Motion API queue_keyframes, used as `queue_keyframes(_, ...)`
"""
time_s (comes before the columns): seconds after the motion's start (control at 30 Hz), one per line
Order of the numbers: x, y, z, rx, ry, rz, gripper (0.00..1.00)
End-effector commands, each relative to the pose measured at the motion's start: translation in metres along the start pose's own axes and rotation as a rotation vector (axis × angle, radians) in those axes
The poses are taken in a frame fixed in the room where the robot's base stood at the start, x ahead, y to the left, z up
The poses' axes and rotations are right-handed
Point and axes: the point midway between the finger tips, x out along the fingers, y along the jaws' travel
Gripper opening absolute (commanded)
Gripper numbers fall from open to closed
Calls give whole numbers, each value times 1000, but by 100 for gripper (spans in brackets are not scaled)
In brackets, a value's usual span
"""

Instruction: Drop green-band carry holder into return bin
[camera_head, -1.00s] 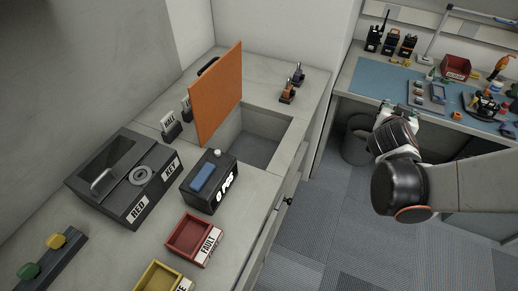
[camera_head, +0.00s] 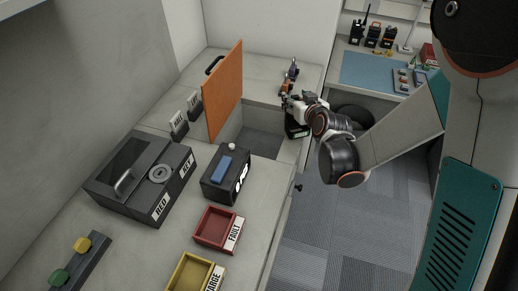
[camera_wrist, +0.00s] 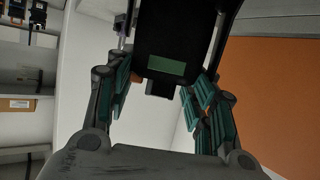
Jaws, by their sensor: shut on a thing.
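My gripper (camera_head: 290,104) is shut on a black carry holder, which hangs below it in the head view (camera_head: 297,129). In the wrist view the holder (camera_wrist: 172,35) fills the upper middle between the fingers (camera_wrist: 165,85), with a green band (camera_wrist: 167,65) on its face. In the head view it is at the right end of the rectangular opening in the counter (camera_head: 262,145), seemingly the return bin; I see no label on it. An orange panel (camera_head: 224,92) stands raised at the opening's left. The holder's exact height and the opening's bottom cannot be told.
Orange-and-dark devices (camera_head: 289,76) stand just behind my gripper. A black box with a blue top (camera_head: 227,172), a red FAULT tray (camera_head: 215,228), a yellow tray (camera_head: 190,272) and a dark RED KEY box (camera_head: 145,175) crowd the counter. A blue-matted workbench (camera_head: 375,72) is at the back right.

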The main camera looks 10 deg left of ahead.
Motion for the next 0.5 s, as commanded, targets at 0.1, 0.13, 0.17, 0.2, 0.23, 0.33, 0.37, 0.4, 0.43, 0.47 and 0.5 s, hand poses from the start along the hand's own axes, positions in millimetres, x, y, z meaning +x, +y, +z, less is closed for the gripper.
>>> queue_keyframes(0.1, 14, -24, -9, -33, 0, -88, 10)
queue_keyframes(0.13, 18, -31, -12, -44, 0, -114, 10)
queue_keyframes(0.17, 22, -39, -15, -55, 0, -140, 10)
queue_keyframes(0.2, 28, -49, -19, -70, 0, -177, 10)
queue_keyframes(0.23, 32, -58, -23, -83, 0, -206, 10)
queue_keyframes(0.33, 43, -84, -37, -121, 0, -299, 10)
queue_keyframes(0.37, 46, -91, -41, -131, 0, -321, 10)
queue_keyframes(0.4, 49, -99, -45, -143, 0, -347, 10)
queue_keyframes(0.43, 51, -104, -48, -149, -1, -364, 10)
queue_keyframes(0.47, 52, -108, -51, -157, 0, -378, 10)
queue_keyframes(0.5, 54, -113, -54, -162, 0, -394, 10)
